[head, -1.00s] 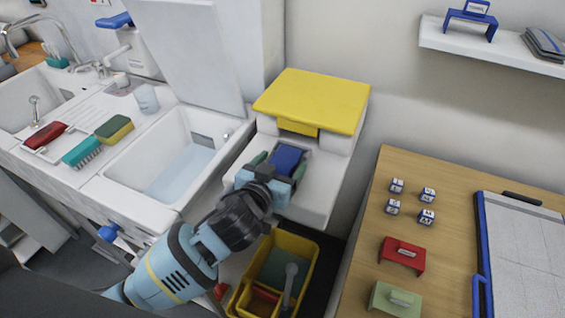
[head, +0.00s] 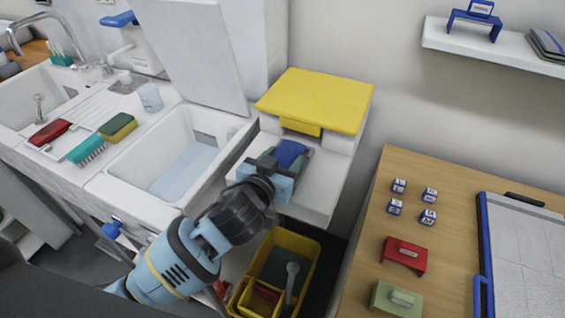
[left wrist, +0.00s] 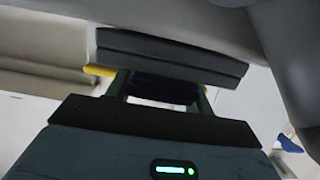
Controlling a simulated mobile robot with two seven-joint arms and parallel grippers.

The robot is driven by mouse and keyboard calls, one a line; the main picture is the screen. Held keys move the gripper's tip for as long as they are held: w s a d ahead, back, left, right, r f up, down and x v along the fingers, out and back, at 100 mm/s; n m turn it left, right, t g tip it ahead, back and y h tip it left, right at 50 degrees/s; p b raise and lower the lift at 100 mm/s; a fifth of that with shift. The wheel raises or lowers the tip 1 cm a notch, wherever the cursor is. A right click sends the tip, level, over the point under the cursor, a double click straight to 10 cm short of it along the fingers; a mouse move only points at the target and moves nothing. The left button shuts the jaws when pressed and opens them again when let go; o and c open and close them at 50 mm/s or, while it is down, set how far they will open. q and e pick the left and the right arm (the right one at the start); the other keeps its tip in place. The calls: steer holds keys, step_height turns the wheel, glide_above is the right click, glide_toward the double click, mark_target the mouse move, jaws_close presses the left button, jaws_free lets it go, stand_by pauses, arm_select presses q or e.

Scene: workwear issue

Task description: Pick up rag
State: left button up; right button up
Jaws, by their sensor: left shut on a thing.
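The rag (head: 287,154) is a blue cloth at the open front of the white box with the yellow lid. My left gripper (head: 280,166) is shut on it there, reaching in from the lower left. In the left wrist view, a dark blue strip of the rag (left wrist: 163,88) shows between the gripper's fingers (left wrist: 163,92). The gripper body hides part of the rag. My right gripper is in neither view.
The yellow-lidded white box (head: 316,101) stands behind the gripper. A sink basin (head: 180,160) lies to the left. A yellow bucket (head: 308,262) stands below. A wooden table (head: 450,240) with small cubes and a board is at right.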

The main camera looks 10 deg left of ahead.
arm_select(q)
steer(key=shift+r, duration=0.95)
steer(key=s+a+r, duration=0.1)
steer(key=s+a, duration=0.7)
steer(key=s, duration=0.5)
steer(key=shift+s+r, duration=0.3)
steer(key=shift+s, duration=0.05)
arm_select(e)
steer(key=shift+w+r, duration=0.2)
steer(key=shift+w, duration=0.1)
arm_select(q)
steer(key=shift+a, duration=0.15)
